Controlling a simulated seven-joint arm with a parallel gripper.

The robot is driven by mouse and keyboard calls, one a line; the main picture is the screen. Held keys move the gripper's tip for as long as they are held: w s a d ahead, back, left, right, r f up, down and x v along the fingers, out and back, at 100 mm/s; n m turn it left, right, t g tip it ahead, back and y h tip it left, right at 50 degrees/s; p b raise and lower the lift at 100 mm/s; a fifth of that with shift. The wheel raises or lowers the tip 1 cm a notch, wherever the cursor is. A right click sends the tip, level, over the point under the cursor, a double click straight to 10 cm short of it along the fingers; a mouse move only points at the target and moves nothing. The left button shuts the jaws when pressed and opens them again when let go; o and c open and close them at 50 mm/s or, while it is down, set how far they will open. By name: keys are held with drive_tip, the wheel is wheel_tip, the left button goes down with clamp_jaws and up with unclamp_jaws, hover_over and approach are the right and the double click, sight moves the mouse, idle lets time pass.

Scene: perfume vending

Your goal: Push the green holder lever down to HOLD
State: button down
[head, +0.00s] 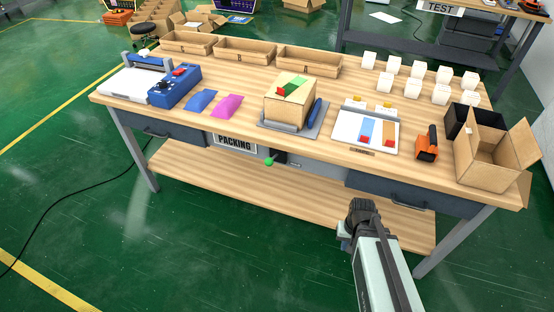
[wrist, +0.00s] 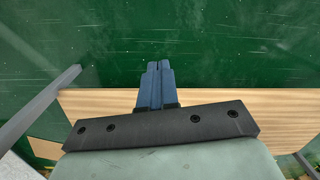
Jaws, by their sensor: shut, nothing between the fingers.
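In the head view, a green ball knob (head: 269,161), which appears to be the holder lever's end, sits on a short dark arm below the table's front edge. It is just right of the PACKING sign. A cardboard box (head: 288,106) stands above it on a grey metal holder (head: 306,133). My gripper (wrist: 158,66) shows in the wrist view with its two blue fingers together and nothing between them. In the head view, the end of my arm (head: 361,212) is in front of the table, right of the green knob and clearly apart from it. The knob is not visible in the wrist view.
The wooden table (head: 235,140) has a lower shelf (head: 300,205) and a drawer (head: 400,192). Its top holds blue and pink pouches, a white tray (head: 345,145), an orange tape dispenser (head: 428,146), white boxes and an open carton (head: 490,160). The green floor in front is open.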

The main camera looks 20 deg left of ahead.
sight(272, 161)
drive_tip(key=w+a+r+n+t+y, duration=0.1)
drive_tip(key=w+a+r+n+y, duration=0.1)
drive_tip(key=a+r+n, duration=0.3)
drive_tip(key=w+a+r+n+t+y, duration=0.1)
drive_tip(key=w+a+r+n+y, duration=0.2)
drive_tip(key=r, duration=1.1)
drive_tip(key=w+a+r+n+y, duration=0.3)
drive_tip(key=w+a+r+n, duration=0.2)
drive_tip(key=a+r+n, duration=0.3)
drive_tip(key=a+r, duration=0.2)
drive_tip(key=a, duration=0.2)
drive_tip(key=shift+w+r+n+t, duration=0.2)
drive_tip(key=shift+n+t, duration=0.1)
drive_tip(key=shift+t, duration=0.1)
drive_tip(key=shift+a+f, duration=0.1)
drive_tip(key=shift+a, duration=0.1)
drive_tip(key=x, duration=1.4)
drive_tip(key=shift+w+a+r, duration=0.1)
drive_tip(key=shift+a+r, duration=0.05)
drive_tip(key=shift+r, duration=0.05)
